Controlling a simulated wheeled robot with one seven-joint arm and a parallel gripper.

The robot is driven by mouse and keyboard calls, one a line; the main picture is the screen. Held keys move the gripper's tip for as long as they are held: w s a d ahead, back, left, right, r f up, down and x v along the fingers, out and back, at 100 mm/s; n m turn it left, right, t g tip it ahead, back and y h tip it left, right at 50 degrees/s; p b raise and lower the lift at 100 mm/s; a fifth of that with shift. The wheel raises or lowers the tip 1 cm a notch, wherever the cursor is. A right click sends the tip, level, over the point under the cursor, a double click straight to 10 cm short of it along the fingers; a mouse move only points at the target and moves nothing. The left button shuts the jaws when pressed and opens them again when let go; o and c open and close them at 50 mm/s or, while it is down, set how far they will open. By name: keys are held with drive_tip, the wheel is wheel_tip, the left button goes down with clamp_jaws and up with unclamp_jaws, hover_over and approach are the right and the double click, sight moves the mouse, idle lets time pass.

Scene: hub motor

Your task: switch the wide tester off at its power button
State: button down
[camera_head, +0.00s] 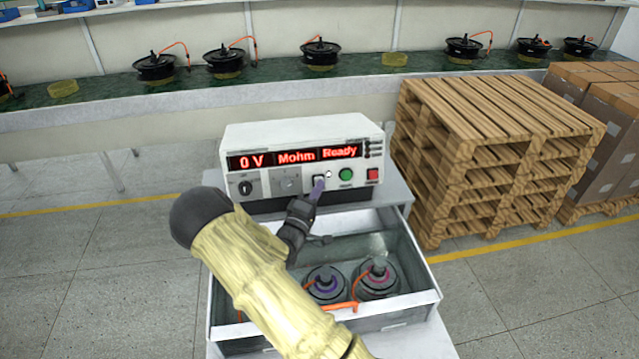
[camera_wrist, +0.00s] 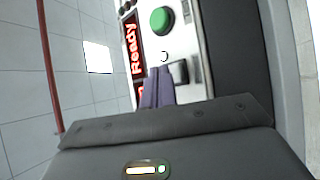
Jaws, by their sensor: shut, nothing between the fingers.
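The wide tester (camera_head: 300,140) is a white box on a grey cabinet, its red display lit with "0 V", "Mohm" and "Ready". Its dark power button (camera_head: 319,180) sits low on the front panel, left of a green button (camera_head: 345,174) and a red button (camera_head: 372,175). My gripper (camera_head: 318,186) is shut and empty, with its purple fingertips at the power button. In the wrist view the fingertips (camera_wrist: 157,88) are close beside the dark button (camera_wrist: 179,72), partly overlapping it. I cannot tell whether they touch it. The green button (camera_wrist: 162,20) shows above.
Below the tester an open drawer (camera_head: 432,292) holds two motors (camera_head: 377,278) and orange cable, under my forearm. Stacked wooden pallets (camera_head: 490,150) and cardboard boxes (camera_head: 612,130) stand close on the right. A long bench (camera_head: 270,80) with several motors runs behind. Floor at left is clear.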

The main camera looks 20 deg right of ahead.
drive_tip(key=shift+w+d+f, duration=0.1)
drive_tip(key=shift+w+f, duration=0.05)
drive_tip(key=shift+w, duration=0.35)
idle(1.1)
drive_tip(key=shift+s, duration=0.1)
drive_tip(key=shift+s+a+r, duration=0.2)
drive_tip(key=shift+s, duration=0.55)
drive_tip(key=shift+s+a+r+p, duration=0.15)
drive_tip(key=shift+s+r+p, duration=0.05)
drive_tip(key=shift+s, duration=0.6)
drive_tip(key=shift+s+a+r+p, duration=0.15)
drive_tip(key=shift+s+r, duration=0.05)
drive_tip(key=shift+s, duration=0.55)
drive_tip(key=shift+s+a+r+p, duration=0.15)
drive_tip(key=shift+s+r+p, duration=0.05)
drive_tip(key=shift+s, duration=0.6)
drive_tip(key=shift+s, duration=0.15)
drive_tip(key=s+a+r+p, duration=0.1)
drive_tip(key=s, duration=0.5)
drive_tip(key=shift+s+a+r, duration=0.2)
drive_tip(key=shift+r, duration=0.15)
